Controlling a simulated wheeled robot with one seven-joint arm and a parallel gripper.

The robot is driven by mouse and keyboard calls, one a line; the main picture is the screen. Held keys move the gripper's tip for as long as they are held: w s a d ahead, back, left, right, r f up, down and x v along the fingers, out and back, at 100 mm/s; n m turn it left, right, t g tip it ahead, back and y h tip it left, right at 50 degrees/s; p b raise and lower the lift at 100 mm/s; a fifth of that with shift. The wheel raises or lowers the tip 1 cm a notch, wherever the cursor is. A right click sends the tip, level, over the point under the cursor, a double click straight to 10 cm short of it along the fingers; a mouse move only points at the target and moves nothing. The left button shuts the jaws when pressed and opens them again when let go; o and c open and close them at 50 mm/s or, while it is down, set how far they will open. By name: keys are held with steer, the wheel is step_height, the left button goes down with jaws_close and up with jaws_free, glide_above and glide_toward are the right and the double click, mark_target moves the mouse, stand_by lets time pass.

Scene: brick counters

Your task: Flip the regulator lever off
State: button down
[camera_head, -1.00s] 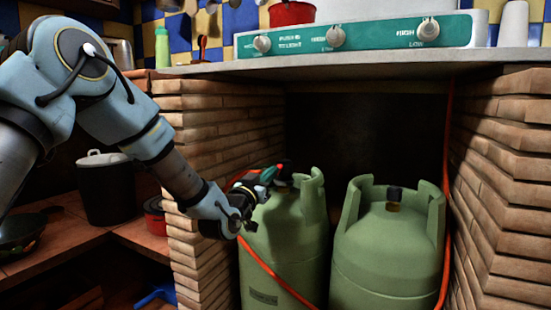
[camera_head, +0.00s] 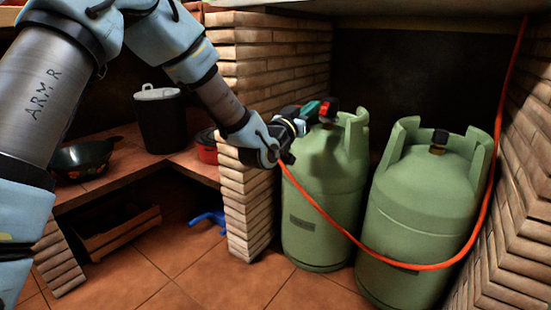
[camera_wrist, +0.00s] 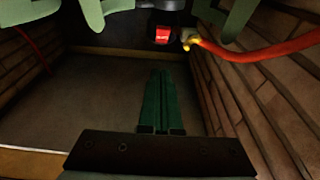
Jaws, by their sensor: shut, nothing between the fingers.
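The left green gas cylinder (camera_head: 325,195) stands upright under the counter. A dark regulator (camera_wrist: 168,12) with a red lever (camera_wrist: 163,35) sits at its top, at the upper middle of the wrist view. The lever also shows as a small red patch in the head view (camera_head: 329,105). A brass fitting (camera_wrist: 189,38) joins the regulator to an orange hose (camera_wrist: 255,52). My gripper (camera_wrist: 165,72) has its green fingers together and empty, below the lever in the wrist view and apart from it in that picture. In the head view my wrist hides the regulator's near side.
A second green cylinder (camera_head: 425,210) stands close on the right. Brick walls flank the alcove, left (camera_head: 262,60) and right (camera_head: 525,190). The hose loops low across both cylinders.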

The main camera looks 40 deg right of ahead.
steer(key=s+a+f+p, duration=0.1)
steer(key=s+a+f, duration=0.1)
steer(key=a+f, duration=0.2)
steer(key=s+a+f+p, duration=0.2)
steer(key=a+f, duration=0.3)
steer(key=a, duration=0.6)
steer(key=shift+a+f, duration=0.1)
